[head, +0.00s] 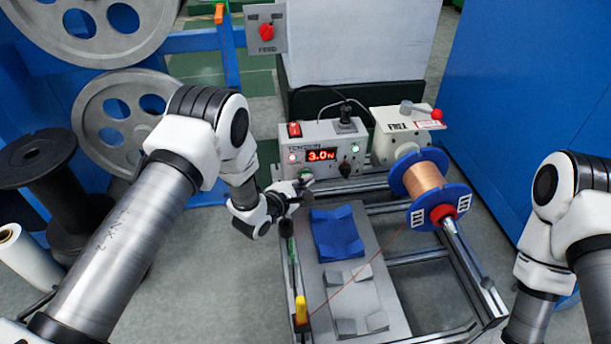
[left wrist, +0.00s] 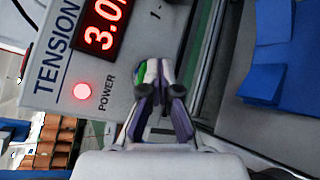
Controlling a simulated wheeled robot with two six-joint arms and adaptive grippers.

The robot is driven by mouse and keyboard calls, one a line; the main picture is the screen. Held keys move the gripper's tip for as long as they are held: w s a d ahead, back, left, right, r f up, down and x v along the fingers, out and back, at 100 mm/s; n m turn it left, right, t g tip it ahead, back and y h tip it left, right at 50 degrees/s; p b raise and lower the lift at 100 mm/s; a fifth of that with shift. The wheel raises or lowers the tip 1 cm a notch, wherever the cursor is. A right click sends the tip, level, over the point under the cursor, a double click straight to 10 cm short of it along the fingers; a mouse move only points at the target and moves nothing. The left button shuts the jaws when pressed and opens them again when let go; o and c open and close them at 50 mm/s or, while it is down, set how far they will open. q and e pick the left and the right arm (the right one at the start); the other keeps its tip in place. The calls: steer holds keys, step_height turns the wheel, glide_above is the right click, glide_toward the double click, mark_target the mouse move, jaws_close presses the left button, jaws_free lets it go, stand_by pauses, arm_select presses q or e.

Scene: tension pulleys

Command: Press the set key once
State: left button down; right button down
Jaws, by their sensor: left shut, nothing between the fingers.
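The tension box (head: 325,133) is a pale grey control unit with a red display (head: 321,155) that reads 3.0N. A green key (head: 305,173) sits low on its front, below the display. My left gripper (head: 302,184) is shut and empty, with its tips right at this key. In the left wrist view, the closed fingertips (left wrist: 157,76) cover most of the green key (left wrist: 140,76), and only a sliver shows beside them. I cannot tell whether they touch it. The key's label is hidden. My right gripper is out of view.
A lit red power lamp (left wrist: 82,91) is beside the display. A black knob (head: 345,169) is to the right on the box front. A blue spool of copper wire (head: 424,177) stands further right.

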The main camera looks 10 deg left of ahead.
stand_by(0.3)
arm_select(q)
steer(key=shift+s+d+p, duration=0.25)
steer(key=shift+s+p, duration=0.4)
steer(key=shift+s, duration=0.1)
steer(key=s+p, duration=0.1)
steer(key=s+d+p, duration=0.1)
steer(key=s, duration=0.1)
steer(key=s+d+p, duration=0.1)
steer(key=shift+s, duration=0.35)
stand_by(0.4)
